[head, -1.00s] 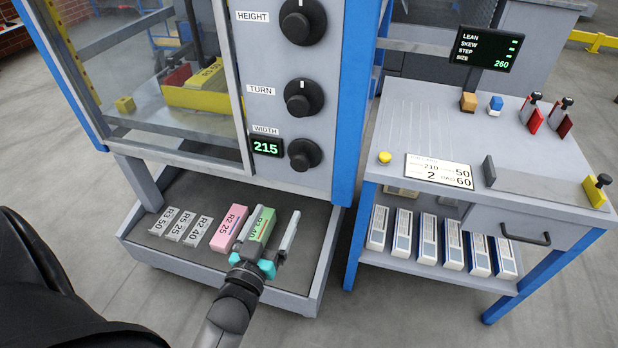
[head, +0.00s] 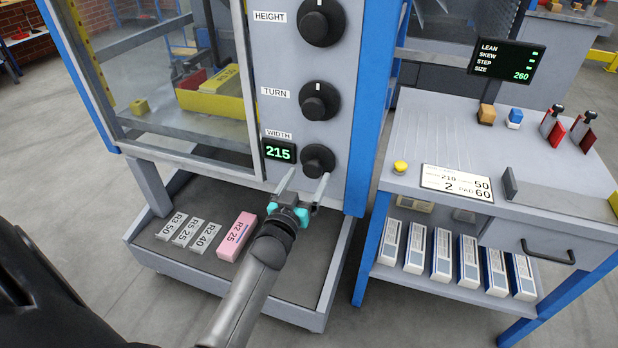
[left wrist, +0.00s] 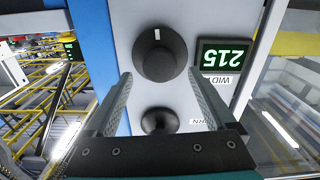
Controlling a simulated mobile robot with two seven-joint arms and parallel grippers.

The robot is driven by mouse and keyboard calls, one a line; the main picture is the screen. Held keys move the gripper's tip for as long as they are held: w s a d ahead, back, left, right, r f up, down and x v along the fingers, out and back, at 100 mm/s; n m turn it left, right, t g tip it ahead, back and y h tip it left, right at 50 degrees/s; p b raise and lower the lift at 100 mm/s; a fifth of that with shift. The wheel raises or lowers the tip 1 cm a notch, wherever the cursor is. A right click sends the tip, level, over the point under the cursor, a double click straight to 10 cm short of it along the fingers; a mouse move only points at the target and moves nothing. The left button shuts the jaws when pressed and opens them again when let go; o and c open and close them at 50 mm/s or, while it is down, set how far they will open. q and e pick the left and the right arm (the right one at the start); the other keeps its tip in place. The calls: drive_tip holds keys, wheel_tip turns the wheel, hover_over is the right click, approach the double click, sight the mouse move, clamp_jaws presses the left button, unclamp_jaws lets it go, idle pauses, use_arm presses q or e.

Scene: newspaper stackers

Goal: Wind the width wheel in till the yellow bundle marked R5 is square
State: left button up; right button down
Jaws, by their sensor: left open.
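The black width wheel (head: 318,160) is the lowest knob on the grey panel, beside a green display (head: 279,151) reading 215. The wheel also shows in the left wrist view (left wrist: 160,54), its white mark near the top of the picture. My left gripper (head: 306,176) is open and empty, just below the wheel; in the left wrist view its fingers (left wrist: 160,88) point toward the wheel, apparently short of it. The yellow bundle (head: 222,80) lies behind the cabinet window; its lettering is too small to read surely. My right gripper is not in view.
TURN (head: 319,100) and HEIGHT (head: 321,22) knobs are above. A low tray (head: 300,308) holds grey blocks and a pink bundle (head: 236,237). At right is a bench (head: 450,130) with a card (head: 457,184) and a LEAN/SKEW/STEP/SIZE screen (head: 506,60).

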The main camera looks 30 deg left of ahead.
use_arm(q)
drive_tip(key=shift+x, duration=0.95)
drive_tip(key=c, duration=1.4)
